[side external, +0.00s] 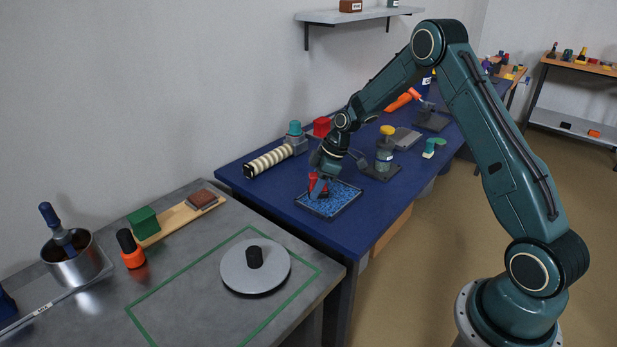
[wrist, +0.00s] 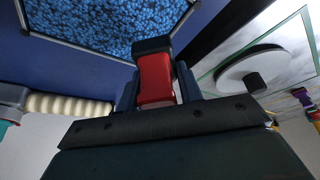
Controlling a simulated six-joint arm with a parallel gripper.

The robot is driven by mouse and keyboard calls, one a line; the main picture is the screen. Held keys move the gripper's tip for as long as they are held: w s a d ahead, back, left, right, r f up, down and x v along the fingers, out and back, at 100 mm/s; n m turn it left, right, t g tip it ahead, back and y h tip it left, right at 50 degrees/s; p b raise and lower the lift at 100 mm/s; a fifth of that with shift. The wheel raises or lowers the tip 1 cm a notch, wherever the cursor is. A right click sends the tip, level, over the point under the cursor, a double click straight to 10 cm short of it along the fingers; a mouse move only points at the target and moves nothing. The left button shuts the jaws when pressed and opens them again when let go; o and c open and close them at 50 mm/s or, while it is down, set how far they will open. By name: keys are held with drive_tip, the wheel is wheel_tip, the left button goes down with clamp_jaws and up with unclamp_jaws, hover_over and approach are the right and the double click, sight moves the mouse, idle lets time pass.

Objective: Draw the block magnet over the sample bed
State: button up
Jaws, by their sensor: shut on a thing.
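The sample bed (side external: 345,203) is a shallow dark-rimmed tray of speckled blue material on the blue table. In the wrist view its blue surface (wrist: 75,25) fills the top. My gripper (side external: 318,186) is over the left part of the bed, pointing down. It is shut on the red block magnet (wrist: 155,78), which has a dark end toward the bed. In the side view the magnet (side external: 313,181) shows as a small red patch, partly hidden by my fingers. I cannot tell whether its dark end touches the bed material.
A cream ribbed cylinder (side external: 270,161) lies behind the bed. A yellow-capped bottle (side external: 384,150) stands on a dark plate to its right. The grey table in front holds a round disc (side external: 240,272) with a black knob, a steel pot (side external: 77,262) and an orange bottle (side external: 132,256).

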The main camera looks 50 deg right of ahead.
sight(315, 175)
wheel_tip(315, 175, down, 2)
drive_tip(key=shift+f, duration=0.25)
drive_tip(key=shift+d+f, duration=0.6)
drive_tip(key=shift+f, duration=0.25)
drive_tip(key=shift+c, duration=0.4)
drive_tip(key=shift+d, duration=5.25)
drive_tip(key=shift+a, duration=5.8)
drive_tip(key=shift+a+r, duration=0.1)
drive_tip(key=shift+r, duration=3.95)
drive_tip(key=shift+r, duration=0.1)
